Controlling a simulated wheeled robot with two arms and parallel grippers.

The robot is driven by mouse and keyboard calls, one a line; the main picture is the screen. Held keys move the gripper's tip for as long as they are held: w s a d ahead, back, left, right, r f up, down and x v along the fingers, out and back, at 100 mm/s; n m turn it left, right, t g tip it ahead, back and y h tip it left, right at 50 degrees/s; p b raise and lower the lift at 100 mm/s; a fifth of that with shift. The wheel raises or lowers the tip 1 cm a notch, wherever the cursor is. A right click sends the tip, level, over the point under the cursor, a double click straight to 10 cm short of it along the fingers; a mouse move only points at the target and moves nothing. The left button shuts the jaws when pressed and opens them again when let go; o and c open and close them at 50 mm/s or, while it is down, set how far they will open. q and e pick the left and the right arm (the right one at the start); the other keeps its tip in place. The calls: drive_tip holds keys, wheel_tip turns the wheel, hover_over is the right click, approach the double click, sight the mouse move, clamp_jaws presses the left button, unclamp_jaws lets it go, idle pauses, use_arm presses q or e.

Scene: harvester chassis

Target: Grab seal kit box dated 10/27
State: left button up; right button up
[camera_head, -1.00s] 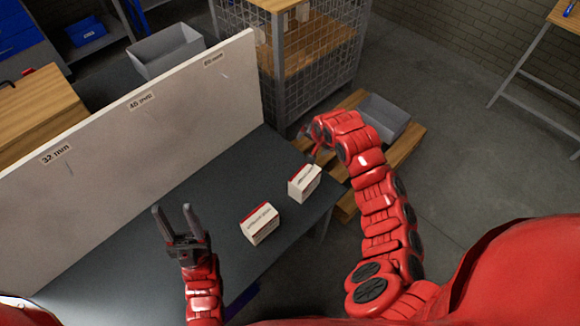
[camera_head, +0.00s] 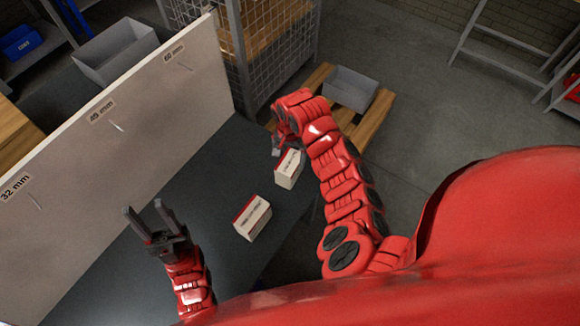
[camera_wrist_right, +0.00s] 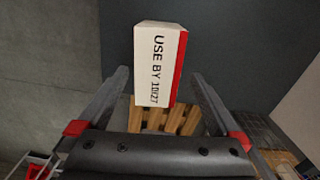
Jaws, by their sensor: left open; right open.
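Two white boxes with red edges stand on the dark table. The farther box (camera_head: 289,169) is by my right gripper (camera_head: 278,146). In the right wrist view a box reading "USE BY 10/27" (camera_wrist_right: 156,65) is between and just beyond the open fingers of my right gripper (camera_wrist_right: 158,85); I see no contact. The nearer box (camera_head: 252,218) is closer to me, and its print is too small to read. My left gripper (camera_head: 148,220) is open and empty, left of the nearer box.
The dark table (camera_head: 190,200) is backed by a white board (camera_head: 130,125) labelled 32 mm, 45 mm and 60 mm. Grey bins (camera_head: 115,50) stand behind the board and on a wooden pallet (camera_head: 372,118) past the table's end. A wire cage (camera_head: 275,50) stands behind.

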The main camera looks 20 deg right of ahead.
drive_tip(key=shift+s+f+p, duration=0.15)
drive_tip(key=shift+f+p, duration=0.3)
drive_tip(key=shift+f, duration=2.7)
drive_tip(key=shift+d, duration=0.1)
drive_tip(key=c, duration=1.5)
drive_tip(key=shift+r, duration=0.1)
